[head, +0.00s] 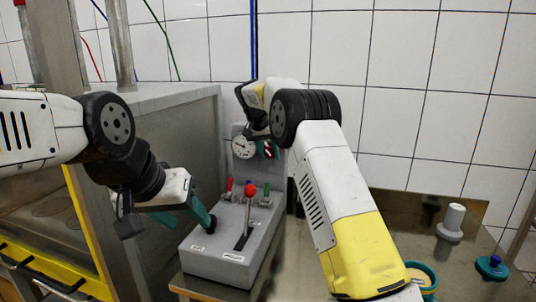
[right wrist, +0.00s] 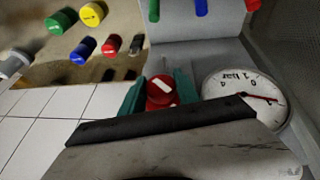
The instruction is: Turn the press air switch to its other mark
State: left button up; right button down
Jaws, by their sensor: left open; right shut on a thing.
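The press air switch is a red round knob (right wrist: 158,93) with a white bar, beside the pressure gauge (right wrist: 246,97) in the right wrist view. My right gripper (right wrist: 160,92) is shut on this knob, with a teal finger on each side. The knob's lower part is hidden by the dark gripper body, and I cannot make out its marks. In the head view the gauge (head: 244,147) stands on the upright grey panel, with my right gripper (head: 268,149) just right of it. My left gripper (head: 190,215) is open at the left side of the grey control box (head: 215,255).
The control box carries a red-ball lever (head: 249,188) and small red, blue and green levers below the panel. A white cylinder (head: 451,222) and a teal-and-blue piece (head: 491,267) stand on the right bench. A yellow-edged press frame is at left.

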jog(key=shift+s+f, duration=0.1)
jog(key=shift+f, duration=0.15)
jog(key=c, duration=0.9)
grip_release()
jog(key=shift+r, duration=0.1)
jog(key=v, duration=0.7)
jog(key=shift+a+r, duration=0.15)
jog(key=shift+r, duration=0.2)
